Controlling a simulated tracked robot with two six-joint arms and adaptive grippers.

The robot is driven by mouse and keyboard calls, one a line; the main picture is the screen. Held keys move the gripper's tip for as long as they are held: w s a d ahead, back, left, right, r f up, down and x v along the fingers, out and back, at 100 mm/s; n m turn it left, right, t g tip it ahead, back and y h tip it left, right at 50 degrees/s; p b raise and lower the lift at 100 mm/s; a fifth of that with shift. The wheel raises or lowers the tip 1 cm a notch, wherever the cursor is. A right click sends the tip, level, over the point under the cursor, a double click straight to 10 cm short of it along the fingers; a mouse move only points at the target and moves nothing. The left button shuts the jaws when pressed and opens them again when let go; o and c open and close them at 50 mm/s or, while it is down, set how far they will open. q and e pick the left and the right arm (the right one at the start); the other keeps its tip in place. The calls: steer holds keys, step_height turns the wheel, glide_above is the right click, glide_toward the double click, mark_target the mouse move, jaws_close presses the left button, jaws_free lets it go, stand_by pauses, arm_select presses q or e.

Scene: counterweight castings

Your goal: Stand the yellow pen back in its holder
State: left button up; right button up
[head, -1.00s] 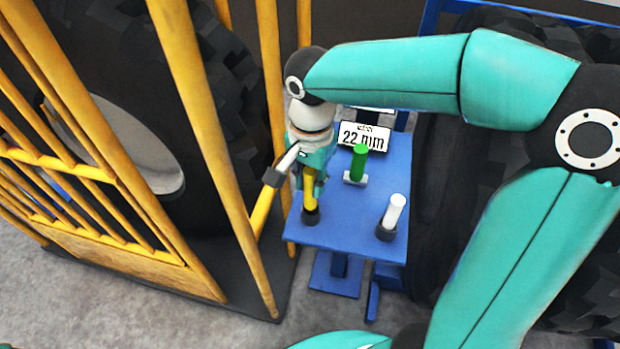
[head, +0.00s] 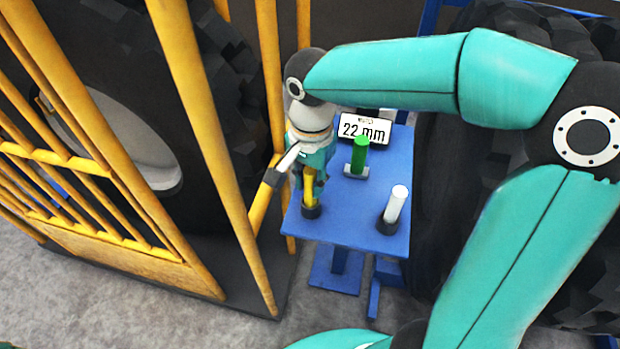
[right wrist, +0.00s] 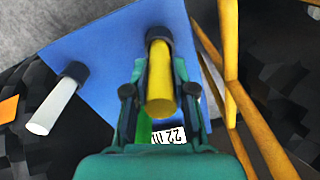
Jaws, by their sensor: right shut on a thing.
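The yellow pen (head: 309,191) stands nearly upright on the left part of the blue table, and its lower end meets the mouth of a dark round holder (head: 311,211). How deep it sits cannot be told. My right gripper (head: 312,180) comes from above and is shut on the pen. In the right wrist view, the yellow pen (right wrist: 160,75) lies between my gripper's fingers (right wrist: 160,95), its far end at the dark holder (right wrist: 158,36). My left gripper is not in view.
The blue table (head: 350,222) also bears a white pen (head: 397,203) in a dark holder, a green cylinder (head: 360,153) on a pale base and a "22 mm" sign (head: 364,129). Yellow bars (head: 213,130) rise close to the left. Large dark tyres flank the table.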

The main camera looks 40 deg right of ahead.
steer(key=shift+f+b, duration=0.4)
steer(key=shift+f, duration=0.2)
steer(key=o, duration=1)
steer(key=shift+c, duration=0.2)
steer(key=shift+r, duration=0.1)
step_height(320, 180, up, 12)
steer(key=shift+f, duration=0.1)
